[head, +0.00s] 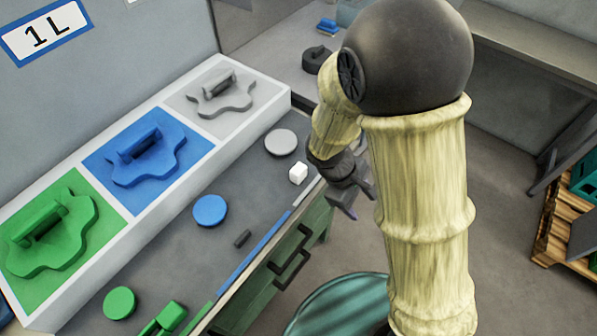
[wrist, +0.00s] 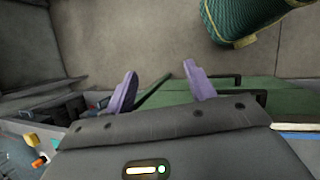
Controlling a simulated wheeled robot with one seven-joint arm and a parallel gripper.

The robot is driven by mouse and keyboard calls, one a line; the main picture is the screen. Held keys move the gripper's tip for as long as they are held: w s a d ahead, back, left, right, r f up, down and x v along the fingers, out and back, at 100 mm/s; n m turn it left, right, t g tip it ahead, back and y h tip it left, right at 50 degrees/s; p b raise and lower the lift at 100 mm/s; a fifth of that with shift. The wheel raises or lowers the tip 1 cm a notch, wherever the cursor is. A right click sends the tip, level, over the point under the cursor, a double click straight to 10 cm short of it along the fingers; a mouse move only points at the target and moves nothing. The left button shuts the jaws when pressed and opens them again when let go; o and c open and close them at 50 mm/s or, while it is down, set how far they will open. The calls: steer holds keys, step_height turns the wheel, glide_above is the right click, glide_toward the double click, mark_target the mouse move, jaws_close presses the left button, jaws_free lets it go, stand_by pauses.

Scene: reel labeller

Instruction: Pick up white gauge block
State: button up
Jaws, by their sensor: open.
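The white gauge block (head: 298,173) is a small cube on the grey worktop, near its front edge and in front of a grey disc (head: 281,142). My gripper (head: 355,203) is just right of the block in the head view, past the worktop's edge and apart from the block. In the wrist view my gripper (wrist: 159,78) has its two purple fingers spread with nothing between them. The fingers face the floor and the green cabinet (wrist: 205,90). I cannot make out the white block in the wrist view.
A white-framed board holds green (head: 45,235), blue (head: 148,155) and grey (head: 218,93) handled pieces. A teal round container (head: 338,305) stands on the floor.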

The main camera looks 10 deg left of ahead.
steer(key=a+f+n+t+h, duration=0.1)
steer(key=a+f+n+t, duration=0.15)
steer(key=a+n, duration=0.3)
steer(key=a+f+n+t+h, duration=0.1)
steer(key=a+n+t, duration=0.2)
steer(key=a+n, duration=0.25)
steer(key=n+t+y, duration=0.2)
steer(key=n+t, duration=0.4)
glide_toward(295, 178)
steer(key=v, duration=0.2)
steer(key=shift+s+r+p, duration=0.15)
steer(key=shift+s+p, duration=0.15)
steer(key=shift+p, duration=0.1)
steer(key=p+x, duration=0.2)
steer(key=x, duration=1)
steer(key=shift+w+p, duration=0.1)
steer(key=shift+p, duration=0.3)
